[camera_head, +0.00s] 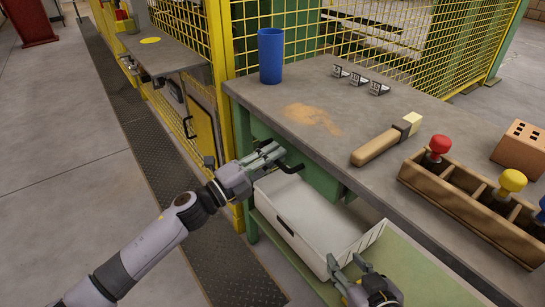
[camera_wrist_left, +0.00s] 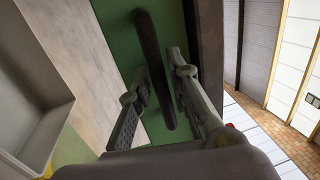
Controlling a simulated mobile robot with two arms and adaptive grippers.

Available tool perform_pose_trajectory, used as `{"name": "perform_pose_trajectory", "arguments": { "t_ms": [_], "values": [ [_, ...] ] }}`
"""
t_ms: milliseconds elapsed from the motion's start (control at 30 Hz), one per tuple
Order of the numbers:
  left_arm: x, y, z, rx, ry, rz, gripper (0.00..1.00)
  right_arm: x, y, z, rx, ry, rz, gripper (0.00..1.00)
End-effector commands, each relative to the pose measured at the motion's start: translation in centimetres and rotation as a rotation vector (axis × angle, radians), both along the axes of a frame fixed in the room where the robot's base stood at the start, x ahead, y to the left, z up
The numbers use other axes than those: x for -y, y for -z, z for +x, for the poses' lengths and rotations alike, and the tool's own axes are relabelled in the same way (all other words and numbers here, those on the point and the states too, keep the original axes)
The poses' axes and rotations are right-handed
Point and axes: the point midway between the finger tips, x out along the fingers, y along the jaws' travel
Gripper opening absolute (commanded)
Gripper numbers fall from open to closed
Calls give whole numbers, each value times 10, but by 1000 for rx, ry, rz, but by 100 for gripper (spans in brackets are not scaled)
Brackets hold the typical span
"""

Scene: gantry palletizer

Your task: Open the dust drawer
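The dust drawer appears to be the green unit (camera_head: 320,178) under the bench top, with a dark bar handle (camera_head: 291,168). My left gripper (camera_head: 274,154) is at this handle. In the left wrist view, the dark handle (camera_wrist_left: 150,50) runs between the two fingers in front of a green face (camera_wrist_left: 115,25). The fingers are apart, with a visible gap to the handle, so the left gripper is open around it. My right gripper (camera_head: 347,264) is open and empty at the bottom of the head view, beside the white bin.
A white bin (camera_head: 305,225) stands on the green lower shelf (camera_head: 425,275). The bench top (camera_head: 345,110) holds a blue cup (camera_head: 271,56), a brown dust patch (camera_head: 312,118), a brush (camera_head: 385,140), a stamp rack (camera_head: 465,205) and a brick (camera_head: 523,148). Yellow mesh fencing (camera_head: 400,50) stands behind.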

Motion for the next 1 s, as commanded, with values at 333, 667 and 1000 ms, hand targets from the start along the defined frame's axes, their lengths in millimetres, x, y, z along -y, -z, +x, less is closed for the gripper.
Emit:
{"name": "perform_pose_trajectory", "arguments": {
  "t_ms": [333, 667, 1000],
  "values": [
    [0, 0, 0, 0, 0, 0, 0, 0, 1, 0, -2, 0, 0, 40],
    [0, 1, 0, -1, 0, 1, 0, 0, 1, 0, -3, 0, -1, 40],
    [-3, 0, -2, -2, -1, 1, 0, 1, 2, -2, -20, 2, -5, 40]
  ]
}}
